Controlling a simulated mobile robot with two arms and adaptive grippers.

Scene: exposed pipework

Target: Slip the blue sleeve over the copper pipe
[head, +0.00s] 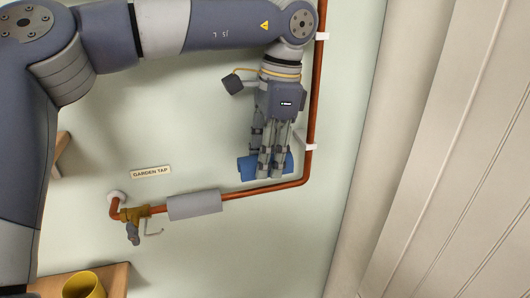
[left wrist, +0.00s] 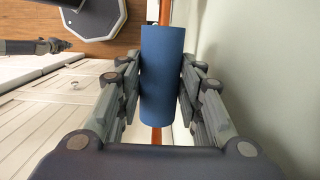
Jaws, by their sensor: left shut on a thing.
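The blue sleeve (head: 247,170) is held crosswise between the fingers of my left gripper (head: 269,172), which is shut on it. In the head view the sleeve is just above the lower run of the copper pipe (head: 285,186), roughly in line with it and not around it. In the left wrist view the sleeve (left wrist: 162,75) stands between the finger pads of my left gripper (left wrist: 160,85). The copper pipe (left wrist: 157,135) shows past both its ends, behind it. Any slit in the sleeve is hidden. A dark jointed part at the left edge looks like my right gripper (left wrist: 45,47), too small to read.
A grey sleeve (head: 194,204) covers part of the lower run beside a brass tap (head: 134,215). White clips (head: 310,147) hold the upright pipe. A garden tap label (head: 151,172) is on the wall. A yellow cup (head: 84,286) stands on a wooden shelf (head: 116,278) at lower left.

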